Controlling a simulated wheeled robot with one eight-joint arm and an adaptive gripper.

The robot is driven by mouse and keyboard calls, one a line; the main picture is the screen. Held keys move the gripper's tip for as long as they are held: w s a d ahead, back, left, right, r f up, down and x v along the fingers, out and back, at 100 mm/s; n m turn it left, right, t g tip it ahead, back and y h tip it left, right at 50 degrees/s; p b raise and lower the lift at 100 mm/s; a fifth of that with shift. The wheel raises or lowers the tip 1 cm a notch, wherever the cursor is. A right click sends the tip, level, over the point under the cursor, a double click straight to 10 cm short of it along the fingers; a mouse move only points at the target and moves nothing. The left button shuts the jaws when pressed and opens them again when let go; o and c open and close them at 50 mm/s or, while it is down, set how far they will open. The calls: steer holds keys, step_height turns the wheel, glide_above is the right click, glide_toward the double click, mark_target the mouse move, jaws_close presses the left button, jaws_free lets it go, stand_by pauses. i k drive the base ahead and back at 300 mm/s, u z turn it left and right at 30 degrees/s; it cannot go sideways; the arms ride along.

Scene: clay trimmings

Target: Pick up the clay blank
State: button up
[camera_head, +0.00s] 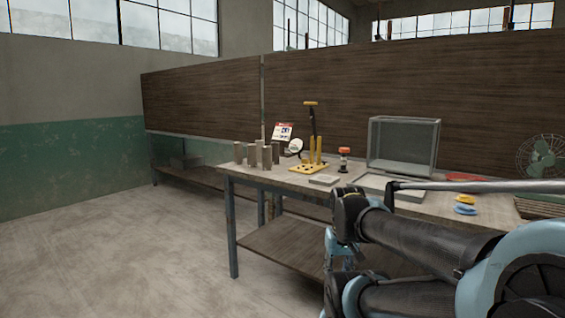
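On the workbench (300,184) I cannot tell for sure which thing is the clay blank. A small flat grey slab (325,179) lies near the bench's front edge. Several upright grey-brown blocks (266,156) stand at the bench's left end. My arm fills the lower right, in front of the bench. I cannot make out my gripper's fingers, and no part of it shows clearly.
A yellow stand (309,168) with upright tools is behind the slab. A red-topped stamp-like item (344,158), a clear box (403,146), yellow (464,199) and blue (465,210) pieces and a fan (543,156) stand farther right. The floor (140,240) at left is clear.

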mark_target(266, 150)
steer(key=z, duration=0.05)
steer(key=i, duration=1)
steer(key=u, duration=0.05)
